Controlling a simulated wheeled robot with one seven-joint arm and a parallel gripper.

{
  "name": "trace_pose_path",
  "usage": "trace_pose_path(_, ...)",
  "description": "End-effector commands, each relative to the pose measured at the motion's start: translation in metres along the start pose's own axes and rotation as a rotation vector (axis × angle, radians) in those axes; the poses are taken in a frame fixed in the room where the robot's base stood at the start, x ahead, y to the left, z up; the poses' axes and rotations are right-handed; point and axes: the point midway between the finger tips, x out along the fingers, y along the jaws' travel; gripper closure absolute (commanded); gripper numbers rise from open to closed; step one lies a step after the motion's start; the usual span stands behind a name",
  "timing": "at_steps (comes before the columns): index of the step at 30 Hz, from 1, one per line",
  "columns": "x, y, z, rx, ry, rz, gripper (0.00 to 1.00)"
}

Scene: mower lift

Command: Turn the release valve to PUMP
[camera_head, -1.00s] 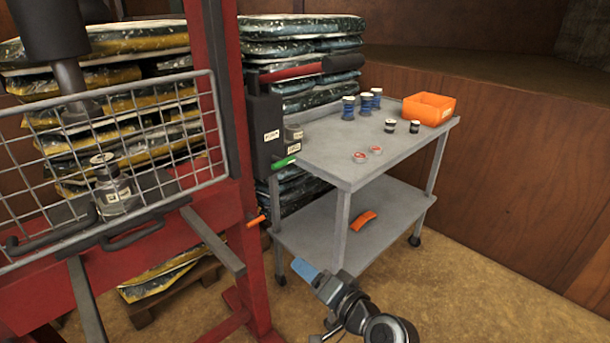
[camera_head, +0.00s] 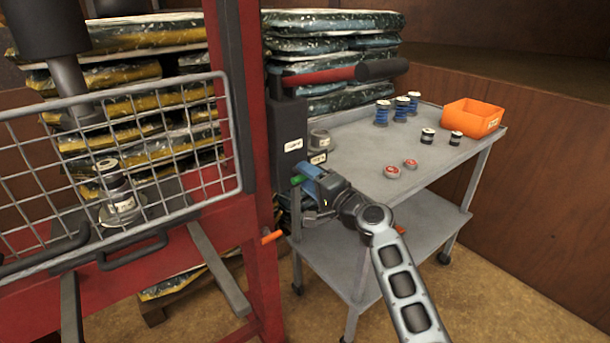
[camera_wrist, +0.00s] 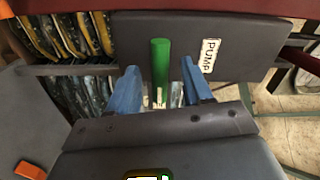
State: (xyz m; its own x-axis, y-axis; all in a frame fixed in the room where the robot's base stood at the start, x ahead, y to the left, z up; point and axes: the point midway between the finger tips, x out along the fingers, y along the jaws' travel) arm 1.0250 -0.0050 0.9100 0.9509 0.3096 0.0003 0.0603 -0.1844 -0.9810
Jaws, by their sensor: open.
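The release valve's green lever (camera_head: 297,180) sticks out low on the dark pump box (camera_head: 287,122) of the red press. In the wrist view the green lever (camera_wrist: 160,62) stands between the two blue fingers of my gripper (camera_wrist: 159,78). The fingers are open, with a gap visible on each side of the lever. A white PUMP label (camera_wrist: 208,56) is on the dark box, right of the lever in the wrist view. In the head view my gripper (camera_head: 311,179) is at the lever and covers part of it. Its label texts are too small to read there.
A grey cart (camera_head: 350,150) stands right of the pump, holding blue-banded spools, small jars, red-topped tins and an orange bin (camera_head: 473,118). A long pump handle (camera_head: 340,75) juts out above. A wire guard (camera_head: 120,160) is at left. An orange handle (camera_head: 271,237) sits below.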

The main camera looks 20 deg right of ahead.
Motion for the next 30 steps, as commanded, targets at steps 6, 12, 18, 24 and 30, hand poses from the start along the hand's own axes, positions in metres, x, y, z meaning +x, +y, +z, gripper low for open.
trace_pose_path(6,0.018,0.0,0.0,0.0,0.0,0.0,0.5)
trace_pose_path(12,0.02,0.0,0.0,-0.001,0.001,0.0,0.5)
trace_pose_path(18,0.019,0.0,0.0,-0.001,0.001,0.001,0.6)
trace_pose_path(24,0.019,0.001,0.0,-0.001,0.001,0.001,0.79)
trace_pose_path(30,0.019,0.001,0.0,-0.001,0.001,0.001,0.98)
